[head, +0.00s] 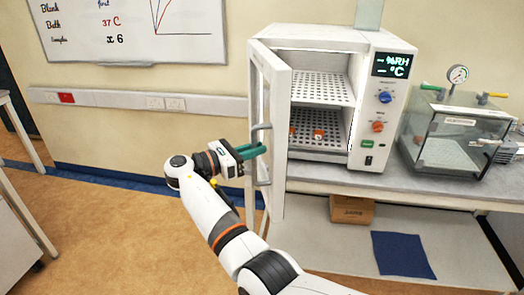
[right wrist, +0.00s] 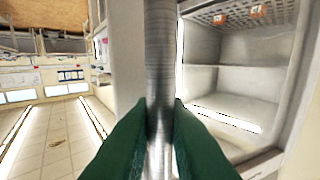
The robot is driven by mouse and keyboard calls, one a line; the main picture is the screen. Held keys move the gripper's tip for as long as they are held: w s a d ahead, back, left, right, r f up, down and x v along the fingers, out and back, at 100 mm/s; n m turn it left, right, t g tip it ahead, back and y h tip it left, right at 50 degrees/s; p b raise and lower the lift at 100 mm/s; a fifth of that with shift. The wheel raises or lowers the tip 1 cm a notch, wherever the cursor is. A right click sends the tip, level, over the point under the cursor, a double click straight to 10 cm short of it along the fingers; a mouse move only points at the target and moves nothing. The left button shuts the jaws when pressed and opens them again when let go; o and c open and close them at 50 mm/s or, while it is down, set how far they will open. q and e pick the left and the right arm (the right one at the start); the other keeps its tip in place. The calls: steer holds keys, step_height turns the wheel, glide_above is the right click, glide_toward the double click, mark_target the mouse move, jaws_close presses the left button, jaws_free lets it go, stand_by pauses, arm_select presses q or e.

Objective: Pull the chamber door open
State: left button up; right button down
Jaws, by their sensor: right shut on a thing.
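The chamber (head: 322,45) is a white cabinet standing on a bench. Its door (head: 276,130) stands wide open, swung out to the left, with perforated shelves showing inside. My right gripper (head: 259,150) is at the vertical metal door handle (head: 266,181). In the right wrist view its green fingers (right wrist: 160,130) are shut on the handle (right wrist: 160,60), one finger on each side. The chamber inside (right wrist: 240,75) shows right of the handle there. My left gripper is in neither view.
Small orange items (head: 318,133) sit on the lower shelf. A glass box with a gauge (head: 455,135) stands right of the chamber. A cardboard box (head: 352,209) and a blue mat (head: 402,254) are below the bench. The floor left of the door is clear.

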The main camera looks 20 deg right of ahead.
mark_target(256, 127)
steer(key=shift+a+f, duration=0.1)
steer(key=shift+a, duration=0.1)
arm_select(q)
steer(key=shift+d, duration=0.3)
arm_select(e)
steer(key=c, duration=1.5)
jaws_free()
steer(key=shift+w, duration=0.1)
step_height(256, 127, up, 9)
steer(key=shift+f+b, duration=0.1)
steer(key=shift+b, duration=1)
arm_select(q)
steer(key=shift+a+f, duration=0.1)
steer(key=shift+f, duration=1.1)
arm_select(e)
steer(key=shift+r, duration=0.6)
